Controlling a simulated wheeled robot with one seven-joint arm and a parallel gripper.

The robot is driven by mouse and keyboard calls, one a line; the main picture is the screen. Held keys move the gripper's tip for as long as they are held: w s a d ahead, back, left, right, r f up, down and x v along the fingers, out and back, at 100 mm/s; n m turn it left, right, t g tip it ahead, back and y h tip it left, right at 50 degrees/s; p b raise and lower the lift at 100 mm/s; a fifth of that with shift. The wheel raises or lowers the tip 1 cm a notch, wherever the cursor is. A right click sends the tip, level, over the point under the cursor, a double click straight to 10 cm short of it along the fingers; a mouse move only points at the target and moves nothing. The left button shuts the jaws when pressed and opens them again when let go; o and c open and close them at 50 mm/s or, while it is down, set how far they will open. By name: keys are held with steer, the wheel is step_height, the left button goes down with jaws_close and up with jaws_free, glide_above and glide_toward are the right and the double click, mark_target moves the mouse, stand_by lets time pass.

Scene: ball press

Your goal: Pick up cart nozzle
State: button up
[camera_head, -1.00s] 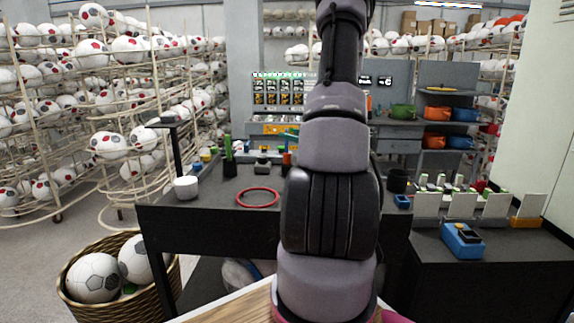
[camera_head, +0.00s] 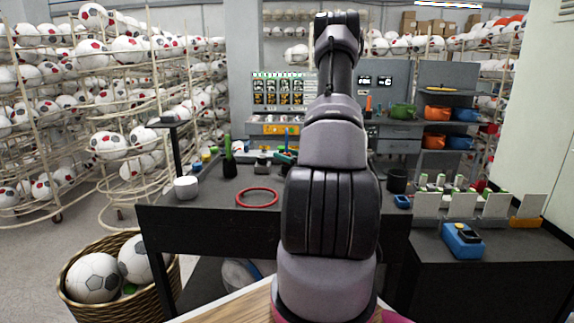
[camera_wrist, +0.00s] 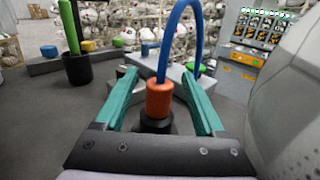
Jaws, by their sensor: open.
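An orange cylindrical nozzle (camera_wrist: 158,99) with a blue hose (camera_wrist: 174,35) arching up from it stands upright on a dark round base in the wrist view. I take it to be the cart nozzle. My gripper (camera_wrist: 158,76) is open, with its two teal fingers on either side of the nozzle. Gaps show between each finger and the nozzle, so it is not clamped. In the head view my arm hides most of this spot. A teal part (camera_head: 283,157) shows just left of the arm over the table.
A white ball (camera_wrist: 290,100) fills the right edge of the wrist view. A blue box (camera_head: 462,240) sits on the right-hand table.

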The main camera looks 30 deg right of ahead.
steer(key=shift+w+a, duration=0.2)
steer(key=shift+w, duration=1.15)
jaws_close()
steer(key=shift+r, duration=0.1)
